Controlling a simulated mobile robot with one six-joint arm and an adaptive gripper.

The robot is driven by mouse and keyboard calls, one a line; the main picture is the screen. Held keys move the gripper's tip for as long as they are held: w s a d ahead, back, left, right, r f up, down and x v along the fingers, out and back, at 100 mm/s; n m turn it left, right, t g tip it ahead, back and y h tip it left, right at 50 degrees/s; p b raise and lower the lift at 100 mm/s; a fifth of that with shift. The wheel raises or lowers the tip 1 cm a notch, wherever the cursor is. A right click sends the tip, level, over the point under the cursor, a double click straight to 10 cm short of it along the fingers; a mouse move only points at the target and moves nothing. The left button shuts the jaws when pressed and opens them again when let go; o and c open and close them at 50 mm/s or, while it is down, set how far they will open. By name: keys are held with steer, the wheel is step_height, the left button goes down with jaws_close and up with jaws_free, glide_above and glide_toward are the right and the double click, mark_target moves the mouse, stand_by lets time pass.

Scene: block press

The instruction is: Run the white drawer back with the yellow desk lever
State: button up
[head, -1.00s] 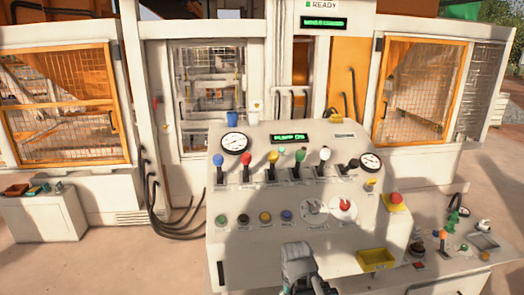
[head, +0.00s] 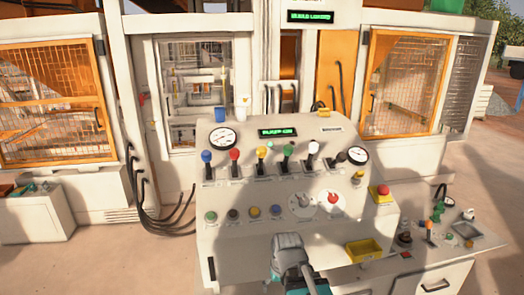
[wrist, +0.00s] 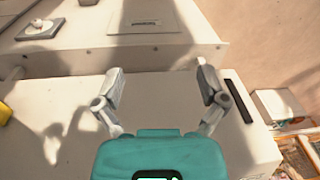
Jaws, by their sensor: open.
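The yellow desk lever (head: 262,153) stands upright in the row of levers on the desk, between the red lever (head: 234,155) and the green lever (head: 288,151). Behind the mesh window, a pale crosspiece (head: 205,80) shows; I cannot tell whether it is the white drawer. My gripper (wrist: 160,70) is open and empty in the wrist view, its two fingers spread over the pale desk surface. In the head view my arm's end is low at the front of the desk, well below and apart from the levers.
A blue lever (head: 207,157), a white lever (head: 314,147) and a black lever (head: 341,157) share the row. Buttons and dials sit below it. A red stop button (head: 383,190) and yellow tray (head: 365,251) are at the right.

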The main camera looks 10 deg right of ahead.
steer(key=w+a+r+n+t+y+p, duration=0.35)
steer(key=w+r, duration=0.25)
steer(key=w, duration=0.2)
steer(key=m+t+p, duration=0.3)
steer(key=t+p, duration=0.3)
steer(key=t, duration=0.7)
glide_toward(264, 153)
steer(key=s, duration=0.2)
steer(key=shift+w+d+f, duration=0.1)
steer(key=shift+w+d, duration=0.05)
steer(key=shift+d, duration=0.15)
steer(key=shift+w, duration=0.15)
steer(key=x, duration=1.3)
steer(key=shift+w+a, duration=0.1)
steer(key=shift+w, duration=0.15)
